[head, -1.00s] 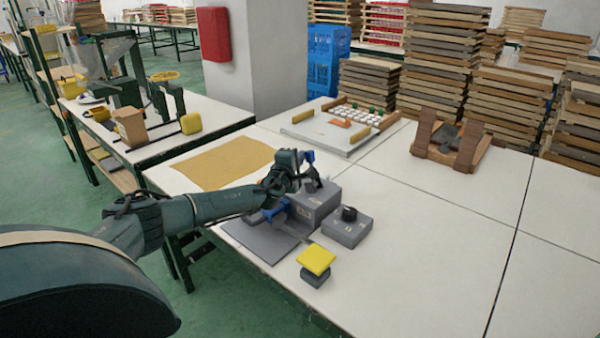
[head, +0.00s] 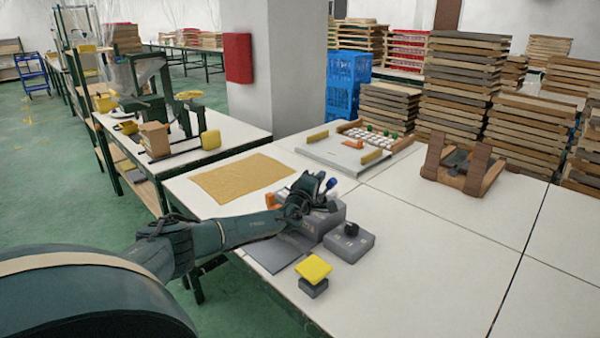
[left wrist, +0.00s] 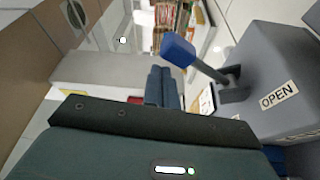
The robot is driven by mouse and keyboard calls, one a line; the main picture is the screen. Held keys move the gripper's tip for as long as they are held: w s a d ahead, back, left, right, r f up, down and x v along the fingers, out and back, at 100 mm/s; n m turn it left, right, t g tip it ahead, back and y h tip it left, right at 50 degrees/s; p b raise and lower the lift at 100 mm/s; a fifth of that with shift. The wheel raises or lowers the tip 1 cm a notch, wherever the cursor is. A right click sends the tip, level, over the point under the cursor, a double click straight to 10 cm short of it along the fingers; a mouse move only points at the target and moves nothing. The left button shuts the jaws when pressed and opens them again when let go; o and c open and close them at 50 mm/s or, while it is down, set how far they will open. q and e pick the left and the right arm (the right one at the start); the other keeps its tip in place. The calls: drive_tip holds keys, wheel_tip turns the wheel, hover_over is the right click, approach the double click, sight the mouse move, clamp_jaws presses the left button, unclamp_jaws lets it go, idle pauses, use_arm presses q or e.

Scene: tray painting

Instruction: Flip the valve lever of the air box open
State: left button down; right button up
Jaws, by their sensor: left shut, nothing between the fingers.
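The grey air box (head: 329,215) stands on the white table, partly hidden behind my left gripper in the head view. Its valve lever has a blue grip (head: 332,184), seen just right of my gripper. In the left wrist view the blue grip (left wrist: 178,50) sits on a grey stem reaching out from the box, which bears an OPEN label (left wrist: 280,95). My left gripper (head: 318,188) is shut and empty beside the lever; its fingertips (left wrist: 161,72) show close to the grip. I cannot tell whether they touch. My right gripper is not in view.
A smaller grey box with a black knob (head: 350,243) and a yellow-topped block (head: 313,270) stand in front. A grey plate (head: 273,254) lies beside the air box. A brown sheet (head: 240,178) lies behind my arm.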

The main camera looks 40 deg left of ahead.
use_arm(q)
drive_tip(key=shift+s+d+f+p, duration=0.1)
drive_tip(key=shift+d+f+p, duration=0.2)
drive_tip(key=shift+d, duration=0.15)
drive_tip(key=shift+d+f+p, duration=0.15)
drive_tip(key=shift+d+p, duration=0.1)
drive_tip(key=shift+d, duration=0.15)
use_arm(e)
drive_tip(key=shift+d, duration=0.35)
